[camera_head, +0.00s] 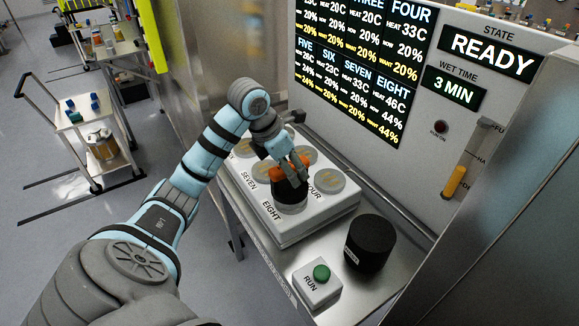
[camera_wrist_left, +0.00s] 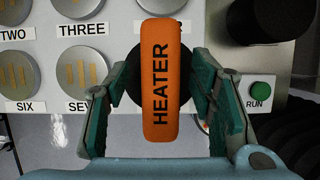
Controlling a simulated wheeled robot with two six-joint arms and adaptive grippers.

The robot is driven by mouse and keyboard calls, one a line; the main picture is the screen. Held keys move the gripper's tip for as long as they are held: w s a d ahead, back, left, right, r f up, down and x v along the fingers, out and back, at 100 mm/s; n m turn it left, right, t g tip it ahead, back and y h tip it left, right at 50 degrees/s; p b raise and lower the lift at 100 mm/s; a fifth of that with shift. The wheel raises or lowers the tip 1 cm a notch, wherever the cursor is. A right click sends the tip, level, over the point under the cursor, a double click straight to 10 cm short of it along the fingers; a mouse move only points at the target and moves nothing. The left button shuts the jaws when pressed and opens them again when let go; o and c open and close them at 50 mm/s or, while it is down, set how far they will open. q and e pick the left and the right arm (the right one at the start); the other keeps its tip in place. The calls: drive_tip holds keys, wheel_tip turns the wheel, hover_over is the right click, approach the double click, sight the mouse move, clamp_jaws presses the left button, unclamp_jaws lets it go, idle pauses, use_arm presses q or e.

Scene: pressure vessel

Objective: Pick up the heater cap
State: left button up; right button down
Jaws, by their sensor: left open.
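The heater cap (camera_head: 291,192) is a dark round body with an orange bar handle on top. It sits on the white block at the place by the EIGHT label. My left gripper (camera_head: 289,164) is right above the cap, coming down from the far side. In the wrist view its open fingers (camera_wrist_left: 163,70) stand on either side of the handle, with gaps showing between them and it. My right gripper is not in view.
The white block (camera_head: 300,226) has several round metal plates. A black cylinder (camera_head: 370,243) and a box with a green RUN button (camera_head: 321,272) stand on the steel table nearby. Behind rises a panel with a temperature display (camera_head: 350,85) and a READY sign (camera_head: 490,52).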

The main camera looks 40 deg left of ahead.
use_arm(q)
drive_tip(key=shift+f, duration=0.1)
drive_tip(key=shift+c, duration=0.6)
clamp_jaws()
